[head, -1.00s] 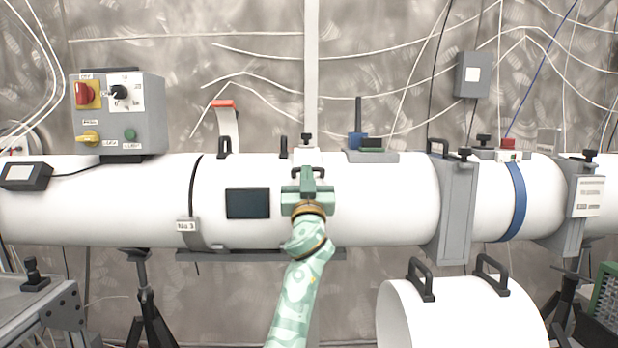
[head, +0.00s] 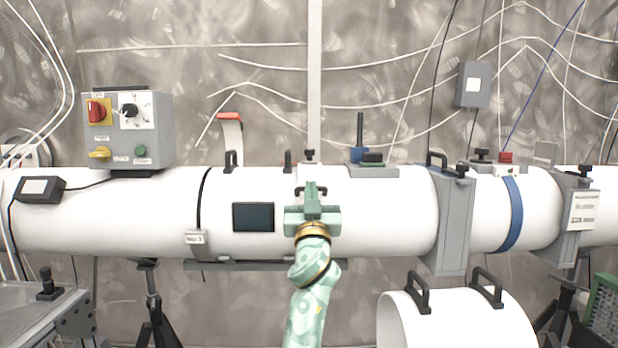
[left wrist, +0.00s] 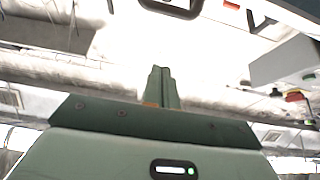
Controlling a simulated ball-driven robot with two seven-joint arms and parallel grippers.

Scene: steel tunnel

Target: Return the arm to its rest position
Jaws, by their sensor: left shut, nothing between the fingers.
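My left arm comes up from the bottom middle of the head view, mottled green with a gold band. Its green left gripper (head: 313,192) is in front of the white horizontal pipe, just right of the dark square panel (head: 253,217). In the left wrist view the two fingers (left wrist: 161,88) stand together, shut, with nothing between them. From the head view I cannot tell the gap between gripper and pipe. My right gripper is in neither view.
The white pipe (head: 120,215) crosses the whole view, with a grey control box (head: 130,130) on top at left. Grey clamp flanges (head: 455,225) are at right. A loose white pipe section (head: 460,325) with black handles is low at right. A metal cart (head: 40,305) is at lower left.

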